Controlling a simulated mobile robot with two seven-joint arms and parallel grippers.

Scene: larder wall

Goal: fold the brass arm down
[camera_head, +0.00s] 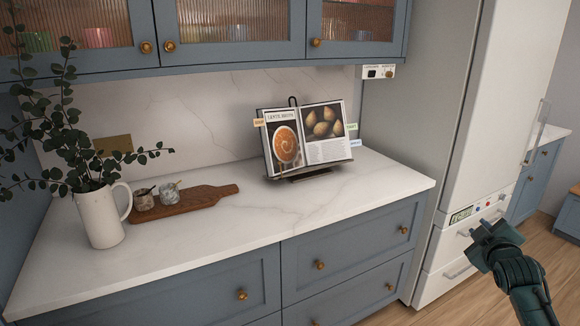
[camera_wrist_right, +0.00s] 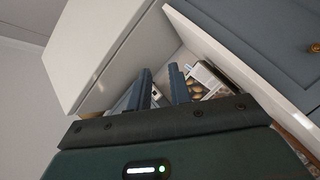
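I cannot make out a brass arm for certain in either view. An open cookbook (camera_head: 310,138) leans on a dark stand (camera_head: 310,174) on the counter, with a thin black hook (camera_head: 292,101) above its top edge. My right gripper (camera_head: 482,238) is in front of the white fridge, to the right of and well apart from the cookbook. In the right wrist view its two fingers (camera_wrist_right: 160,80) stand apart with a gap between them, and I see nothing held. My left gripper is not in view.
A white jug (camera_head: 101,217) with leafy stems and a wooden board (camera_head: 185,203) with small jars stand at the left. The white fridge (camera_head: 480,110) stands right of the counter. The counter's front is clear.

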